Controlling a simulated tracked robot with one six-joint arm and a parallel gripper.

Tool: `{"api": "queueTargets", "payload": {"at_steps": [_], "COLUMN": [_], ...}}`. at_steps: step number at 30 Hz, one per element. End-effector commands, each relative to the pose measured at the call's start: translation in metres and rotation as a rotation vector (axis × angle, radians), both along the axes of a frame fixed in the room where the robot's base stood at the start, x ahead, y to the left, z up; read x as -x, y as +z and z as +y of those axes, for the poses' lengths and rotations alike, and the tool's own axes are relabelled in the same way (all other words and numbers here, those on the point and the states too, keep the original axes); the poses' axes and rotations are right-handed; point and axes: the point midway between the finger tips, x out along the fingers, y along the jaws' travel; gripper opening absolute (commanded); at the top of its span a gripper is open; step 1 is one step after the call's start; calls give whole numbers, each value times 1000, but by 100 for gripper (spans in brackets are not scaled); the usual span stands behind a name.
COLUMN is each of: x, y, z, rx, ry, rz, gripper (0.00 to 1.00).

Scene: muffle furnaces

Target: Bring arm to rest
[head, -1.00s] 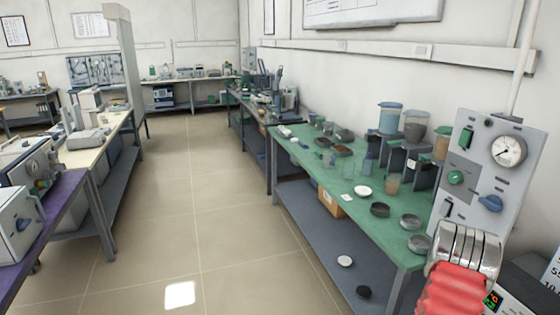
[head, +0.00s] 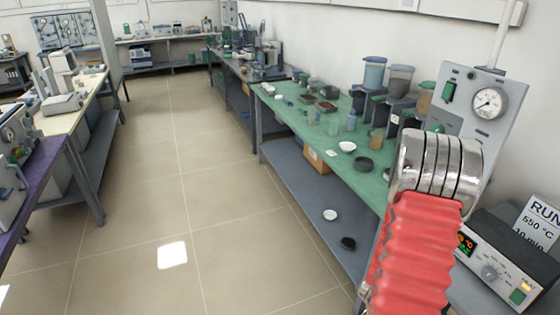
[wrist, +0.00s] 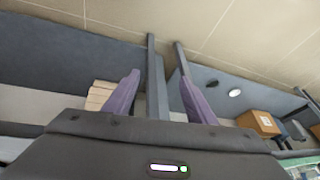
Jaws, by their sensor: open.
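My gripper (wrist: 160,98) shows in the wrist view with its two purple fingers spread wide apart. It is open and nothing is between the fingers. Beyond them are grey bench legs, a lower shelf and the tiled floor. In the head view my red, ribbed arm with its shiny metal rings stands at the lower right, in front of the green bench (head: 312,128). The gripper itself does not show in the head view.
A control panel with a gauge (head: 489,102) and a controller box (head: 497,262) stand close to my arm at the right. Dishes and jars stand on the green bench. A cardboard box (wrist: 258,122) is on its lower shelf. The aisle floor (head: 140,200) is clear.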

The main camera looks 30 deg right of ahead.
Motion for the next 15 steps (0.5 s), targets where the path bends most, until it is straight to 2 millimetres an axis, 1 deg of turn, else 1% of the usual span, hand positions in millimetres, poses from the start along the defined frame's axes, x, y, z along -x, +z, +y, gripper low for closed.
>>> {"api": "queueTargets", "payload": {"at_steps": [1,6,10,15], "x": [-10,-32,-44,-53], "y": [11,41,67,101], "z": [10,49,77,113], "rx": [-23,-108,-155,-200], "ry": [49,204,320,467], "rz": [3,30,52,88], "gripper": [51,51,51,51]}}
